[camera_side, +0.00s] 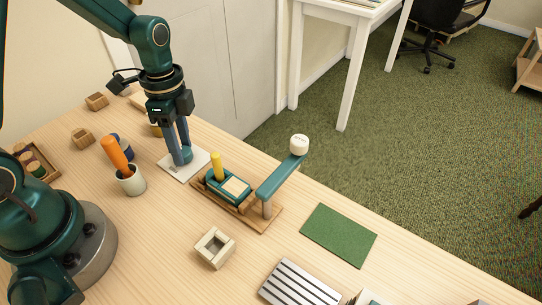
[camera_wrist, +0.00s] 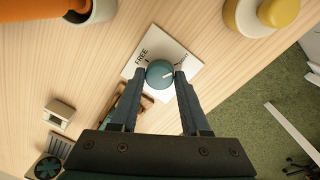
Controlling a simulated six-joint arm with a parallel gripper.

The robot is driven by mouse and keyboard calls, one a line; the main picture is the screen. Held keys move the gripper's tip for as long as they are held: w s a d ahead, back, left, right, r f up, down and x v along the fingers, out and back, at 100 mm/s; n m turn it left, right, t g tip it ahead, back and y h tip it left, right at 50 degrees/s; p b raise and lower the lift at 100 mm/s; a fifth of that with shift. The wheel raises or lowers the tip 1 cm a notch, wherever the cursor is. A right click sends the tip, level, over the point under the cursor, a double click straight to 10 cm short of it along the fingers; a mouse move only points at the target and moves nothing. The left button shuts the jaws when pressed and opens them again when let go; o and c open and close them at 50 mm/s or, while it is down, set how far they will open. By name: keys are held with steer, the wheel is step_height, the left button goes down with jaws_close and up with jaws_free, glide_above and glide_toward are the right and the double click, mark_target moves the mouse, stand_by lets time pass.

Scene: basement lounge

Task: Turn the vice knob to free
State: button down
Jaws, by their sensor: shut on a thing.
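The round teal knob (camera_wrist: 159,74) sits on a white plate (camera_wrist: 187,60), which also shows in the side view (camera_side: 195,162). The plate carries the word FREE at its upper left and another label at the right, too small to read surely. A pale pointer mark on the knob points right, toward that second label, away from FREE. My gripper (camera_wrist: 160,76) is shut on the knob, one finger on each side. In the side view my gripper (camera_side: 183,156) points straight down at the plate and its fingers mostly hide the knob.
Right of the plate stands a wooden-based fixture (camera_side: 262,222) with a teal block, yellow peg and teal lever (camera_side: 278,178) ending in a white knob. A cup (camera_side: 131,184) with an orange-handled tool stands left. A hollow block (camera_side: 215,248), green mat (camera_side: 339,235) and slotted plate (camera_side: 299,285) lie nearer.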

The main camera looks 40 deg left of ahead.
steer(key=n, duration=0.5)
steer(key=shift+n, duration=0.4)
steer(key=n, duration=0.5)
steer(key=shift+s+n+t, duration=0.1)
steer(key=shift+n+t, duration=0.2)
steer(key=n, duration=1.1)
steer(key=shift+n+t, duration=0.3)
steer(key=shift+c, duration=1.9)
jaws_free()
steer(key=shift+r, duration=0.1)
steer(key=shift+s+a+r, duration=0.1)
steer(key=shift+r, duration=1.15)
steer(key=shift+s+r, duration=0.1)
steer(key=shift+r, duration=1.1)
